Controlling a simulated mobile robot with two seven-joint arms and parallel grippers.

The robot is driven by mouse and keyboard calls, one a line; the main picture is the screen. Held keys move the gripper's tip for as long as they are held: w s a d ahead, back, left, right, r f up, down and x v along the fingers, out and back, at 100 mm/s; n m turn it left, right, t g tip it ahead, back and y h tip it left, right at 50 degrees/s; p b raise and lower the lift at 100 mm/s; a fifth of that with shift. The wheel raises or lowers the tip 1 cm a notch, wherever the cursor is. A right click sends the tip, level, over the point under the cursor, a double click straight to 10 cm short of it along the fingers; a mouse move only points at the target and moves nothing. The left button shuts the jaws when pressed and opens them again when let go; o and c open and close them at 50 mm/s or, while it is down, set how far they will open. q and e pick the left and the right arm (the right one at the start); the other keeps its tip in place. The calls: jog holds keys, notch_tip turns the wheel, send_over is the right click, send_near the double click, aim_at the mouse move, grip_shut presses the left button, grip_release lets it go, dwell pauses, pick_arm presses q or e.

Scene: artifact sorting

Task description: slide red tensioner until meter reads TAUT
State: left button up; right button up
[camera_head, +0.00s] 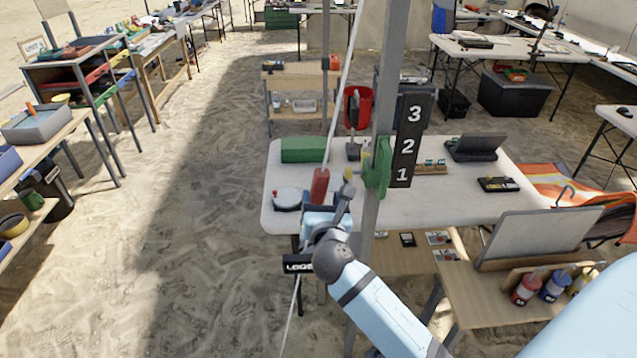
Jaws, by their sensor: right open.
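The red tensioner (320,185) sits on a pale slanting guy line (339,95), near the left front of the white table. The meter (297,264) is a dark label below it with pale letters starting "LOOS"; my arm covers its right end. My right gripper (327,197) is open, just below and right of the tensioner, and overlaps its lower end in the picture. I cannot tell whether they touch. My left gripper is not in view.
A grey upright pole (380,130) stands right of the line, bearing a green cleat (377,168) and a black 3-2-1 board (410,136). Behind is a white table (460,205) with a green box (303,149). Open sand lies left.

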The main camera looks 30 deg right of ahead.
aim_at(323, 182)
jog(key=x, duration=0.5)
jog(key=shift+w, duration=0.15)
grip_shut()
jog(key=r+p, duration=0.3)
jog(key=p, duration=0.1)
jog(key=shift+d, duration=0.3)
grip_release()
jog(key=shift+s+f, duration=0.1)
jog(key=shift+s, duration=0.1)
